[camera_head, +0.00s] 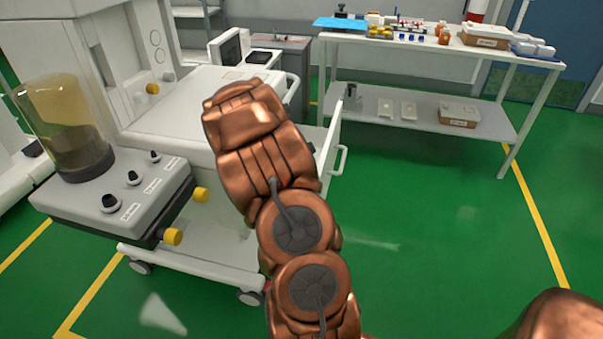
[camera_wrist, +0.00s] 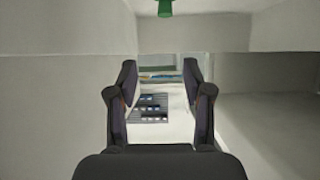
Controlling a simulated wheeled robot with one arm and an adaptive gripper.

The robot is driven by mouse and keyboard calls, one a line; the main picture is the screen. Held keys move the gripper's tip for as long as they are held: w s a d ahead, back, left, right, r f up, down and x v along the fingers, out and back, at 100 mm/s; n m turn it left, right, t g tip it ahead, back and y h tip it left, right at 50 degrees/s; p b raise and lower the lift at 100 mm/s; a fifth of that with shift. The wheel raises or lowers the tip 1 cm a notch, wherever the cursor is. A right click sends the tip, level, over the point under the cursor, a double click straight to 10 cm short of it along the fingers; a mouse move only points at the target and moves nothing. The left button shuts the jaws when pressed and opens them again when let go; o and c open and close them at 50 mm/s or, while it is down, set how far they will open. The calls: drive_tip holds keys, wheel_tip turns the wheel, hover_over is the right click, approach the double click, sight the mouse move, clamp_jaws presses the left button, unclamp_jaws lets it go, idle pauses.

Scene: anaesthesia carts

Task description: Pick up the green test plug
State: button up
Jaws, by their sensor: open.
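A green plug-like piece (camera_wrist: 165,8), likely the green test plug, shows at the top edge of the wrist view, cut off by the frame. It stands out from a pale cart surface, ahead of and above my fingertips in the picture. My gripper (camera_wrist: 160,80) is open, with its two dark fingers apart and nothing between them. It does not touch the green piece. In the head view my copper-coloured arm reaches toward the cart and hides my gripper. I cannot make out the green plug in the head view.
A white anaesthesia cart (camera_head: 220,85) with a glass canister (camera_head: 65,120) and yellow knobs (camera_head: 172,237) stands at the left. An open drawer (camera_head: 333,140) juts out beside my arm. A supply table (camera_head: 440,48) stands at the back. Green floor is clear at the right.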

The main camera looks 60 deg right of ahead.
drive_tip(key=shift+a+f+b, duration=0.1)
drive_tip(key=shift+f+b, duration=1.3)
drive_tip(key=shift+f, duration=0.45)
drive_tip(key=shift+x, duration=0.95)
drive_tip(key=shift+w+x, duration=0.2)
drive_tip(key=shift+x, duration=1.25)
drive_tip(key=shift+w+x, duration=0.15)
drive_tip(key=shift+x, duration=1.3)
drive_tip(key=shift+a, duration=0.25)
clamp_jaws()
